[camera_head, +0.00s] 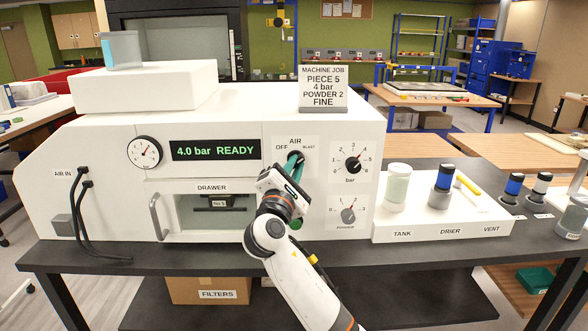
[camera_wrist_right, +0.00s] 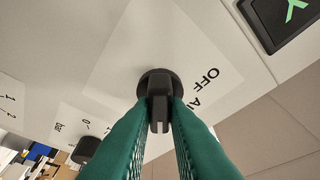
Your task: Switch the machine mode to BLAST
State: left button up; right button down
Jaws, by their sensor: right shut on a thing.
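The white machine (camera_head: 100,150) stands on the dark bench. Its AIR knob (camera_head: 297,157), a black selector between the labels OFF and BLAST, is partly hidden by my right gripper (camera_head: 292,168). In the right wrist view, the two green fingers of my right gripper (camera_wrist_right: 160,118) are shut on the raised grip of the AIR knob (camera_wrist_right: 158,84). Which label the knob points at cannot be told. The display (camera_head: 215,150) reads "4.0 bar READY". My left gripper is not in view.
The bar dial (camera_head: 353,164) and powder dial (camera_head: 348,215) sit right of the AIR knob. A job card (camera_head: 323,88) stands on top. The drawer (camera_head: 212,203) is below left. A white tray (camera_head: 450,228) with a jar and bottles is at right.

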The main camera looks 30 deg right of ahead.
jog(key=c, duration=1.4)
grip_release()
jog(key=b+v, duration=0.3)
jog(key=v, duration=0.9)
